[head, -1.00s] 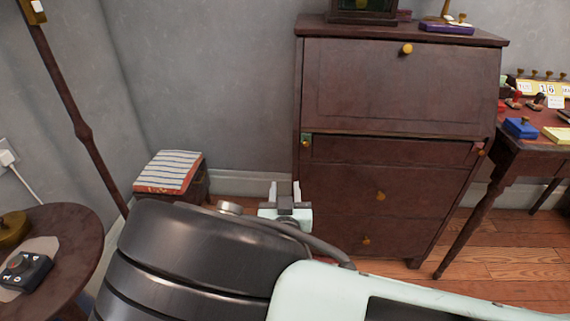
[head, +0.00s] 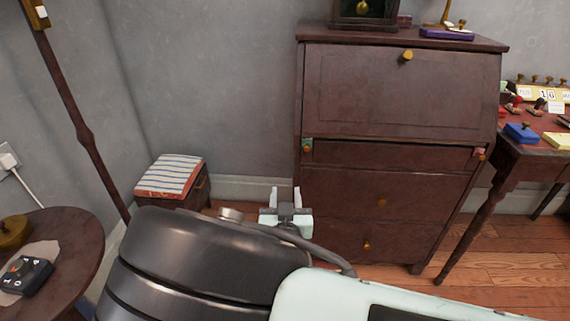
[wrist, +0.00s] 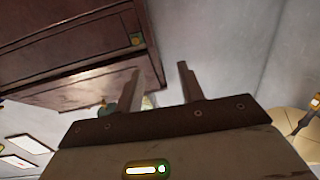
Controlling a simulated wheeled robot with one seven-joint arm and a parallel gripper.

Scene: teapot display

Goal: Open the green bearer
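The green bearer (head: 307,146) is a small green-faced end with a brass knob, at the upper left of the brown desk's front, just under the closed sloping lid (head: 400,95). It looks flush with the desk front. In the wrist view the green bearer (wrist: 137,40) shows above the fingers, near the desk's corner. My gripper (head: 285,194) is in front of the desk's lower left side, below the bearer and apart from it. Its two fingers are spread, with nothing between them, as the wrist view also shows (wrist: 157,84).
A red-faced bearer (head: 480,153) is at the desk's right side. Drawers with brass knobs (head: 381,202) lie below. A striped stool (head: 170,176) stands left of the desk, a round table (head: 75,235) at far left, and another table (head: 540,150) at right.

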